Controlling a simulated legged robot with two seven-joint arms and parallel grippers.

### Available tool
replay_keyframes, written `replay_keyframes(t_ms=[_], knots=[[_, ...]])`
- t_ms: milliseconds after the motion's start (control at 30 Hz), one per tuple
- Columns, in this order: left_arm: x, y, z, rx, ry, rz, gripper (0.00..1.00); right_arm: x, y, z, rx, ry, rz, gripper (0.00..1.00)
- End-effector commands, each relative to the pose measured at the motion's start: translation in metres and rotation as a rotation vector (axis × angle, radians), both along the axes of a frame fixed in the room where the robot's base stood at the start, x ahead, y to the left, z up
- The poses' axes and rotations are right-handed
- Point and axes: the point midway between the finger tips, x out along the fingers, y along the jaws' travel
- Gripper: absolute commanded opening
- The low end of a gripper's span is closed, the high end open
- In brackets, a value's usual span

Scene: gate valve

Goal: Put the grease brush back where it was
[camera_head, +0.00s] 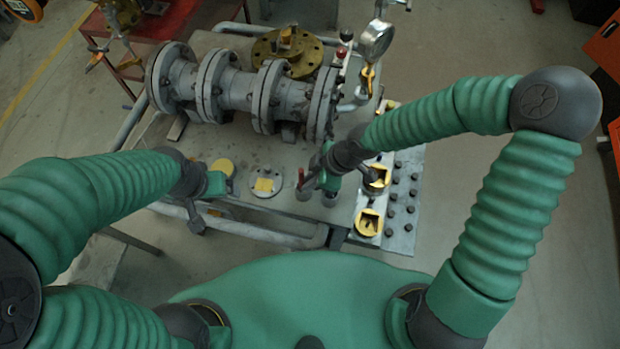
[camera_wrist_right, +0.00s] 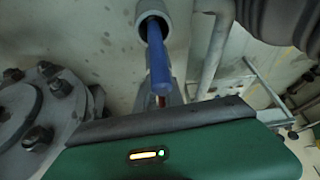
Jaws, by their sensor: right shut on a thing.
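My right gripper (camera_head: 312,180) is at the near edge of the workbench, shut on a slim handle that I take for the grease brush. In the right wrist view the brush handle (camera_wrist_right: 158,62) is a blue rod; its upper end in the picture is at the mouth of a grey cup (camera_wrist_right: 152,18), and a small reddish-brown part shows near my gripper. In the head view a small red piece (camera_head: 301,176) stands beside the gripper, above a small grey cup (camera_head: 304,193). Bristles are hidden. My left gripper (camera_head: 212,190) is over the bench's left front; its jaws are unclear.
The grey flanged valve body (camera_head: 240,88) lies across the back of the bench, with a brass flange (camera_head: 288,50) behind it. Yellow-marked holders (camera_head: 369,222) and several bolts (camera_head: 396,209) are at the right.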

Motion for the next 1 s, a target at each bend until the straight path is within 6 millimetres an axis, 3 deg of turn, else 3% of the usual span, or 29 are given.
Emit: replay_keyframes(t_ms=[367,400,533,900,1000], knots=[[0.0000,-0.0001,-0.0043,0.000,0.000,0.000,0.86,0.0005,0.0000,-0.0088,0.000,0.000,0.000,0.00],[0.0000,-0.0001,-0.0044,0.000,0.000,0.000,0.86,0.0004,0.0000,-0.0089,0.000,0.000,-0.001,0.18],[0.0000,-0.0001,-0.0044,0.000,0.000,0.000,0.86,0.0009,0.0002,-0.0090,0.000,0.000,-0.001,0.35],[0.0000,-0.0001,-0.0041,0.000,0.000,0.000,0.86,0.0008,0.0001,-0.0083,0.000,-0.001,0.000,0.35],[0.0000,-0.0001,0.0009,0.000,0.000,0.000,0.86,0.0005,0.0000,0.0000,0.000,-0.002,-0.001,0.35]])
